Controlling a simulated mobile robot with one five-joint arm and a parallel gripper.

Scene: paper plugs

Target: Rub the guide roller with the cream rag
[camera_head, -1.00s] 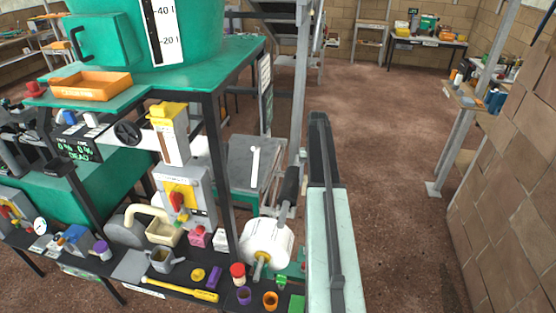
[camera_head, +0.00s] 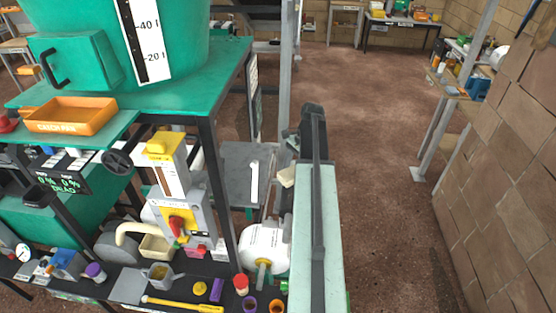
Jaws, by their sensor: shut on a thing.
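A small cream piece (camera_head: 287,177), which looks like the cream rag, shows beside my dark arm, right of the grey flat panel. My gripper (camera_head: 290,163) is small and partly hidden here; it appears shut on this cream piece. A white cylinder (camera_head: 262,246) with small print and a brass-coloured end stands below it, at the right end of the black bench. It is the most roller-like thing in view, but I cannot tell for sure that it is the guide roller. The cream piece appears above and apart from it.
The black bench carries a yellow-handled tool (camera_head: 182,304), a grey jug (camera_head: 160,273), a red-lidded jar (camera_head: 241,284) and several small cups. A green table (camera_head: 190,95) with an orange tray (camera_head: 72,117) stands at left. A brick wall bounds the right; the brown floor between is clear.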

